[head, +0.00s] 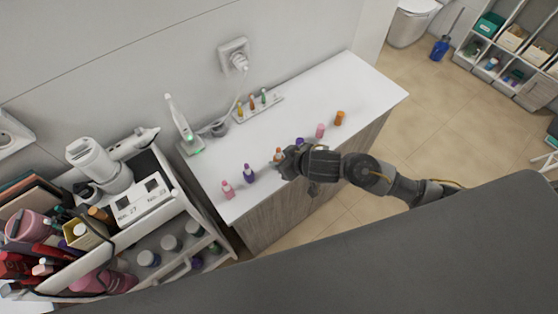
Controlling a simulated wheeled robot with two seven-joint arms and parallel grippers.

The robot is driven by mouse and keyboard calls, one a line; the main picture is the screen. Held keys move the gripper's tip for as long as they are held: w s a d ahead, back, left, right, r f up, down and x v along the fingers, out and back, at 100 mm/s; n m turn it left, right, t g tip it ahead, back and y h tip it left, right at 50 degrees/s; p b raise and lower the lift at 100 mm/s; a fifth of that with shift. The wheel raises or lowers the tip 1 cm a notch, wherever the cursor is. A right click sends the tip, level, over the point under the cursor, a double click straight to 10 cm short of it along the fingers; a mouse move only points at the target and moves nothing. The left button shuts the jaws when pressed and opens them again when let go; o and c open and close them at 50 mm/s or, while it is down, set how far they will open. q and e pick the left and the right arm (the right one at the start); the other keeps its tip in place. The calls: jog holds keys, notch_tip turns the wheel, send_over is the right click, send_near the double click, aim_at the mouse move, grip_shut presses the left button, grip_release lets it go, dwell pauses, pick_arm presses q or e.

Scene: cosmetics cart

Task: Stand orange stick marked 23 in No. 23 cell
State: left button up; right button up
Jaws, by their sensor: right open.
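An orange stick (278,153) stands on the white counter, right beside the fingers of my right gripper (284,162). Another orange stick (340,118) stands farther right on the counter. Their marks are too small to read, so I cannot tell which is 23. My right gripper is open; its fingertips are partly hidden, and I cannot tell whether they touch the near stick. The No. 23 cell (153,185) is a small dark opening in a white block on the cart at left, beside the No. 27 cell (122,202). My left gripper is out of view.
Purple (249,173) and pink (228,190) sticks stand left of my right gripper; another pink stick (320,131) stands right. A white rack (270,104) with small coloured sticks and a white charging device (190,147) are behind. The cart (205,207) is crowded; the counter's right end is clear.

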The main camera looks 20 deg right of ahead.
jog(key=x, duration=0.2)
jog(key=shift+w+a+f, duration=0.15)
jog(key=shift+w+f, duration=0.1)
jog(key=shift+w, duration=0.05)
jog(key=shift+s, duration=0.1)
jog(key=shift+c, duration=0.8)
jog(key=c, duration=0.9)
jog(key=shift+r, duration=0.1)
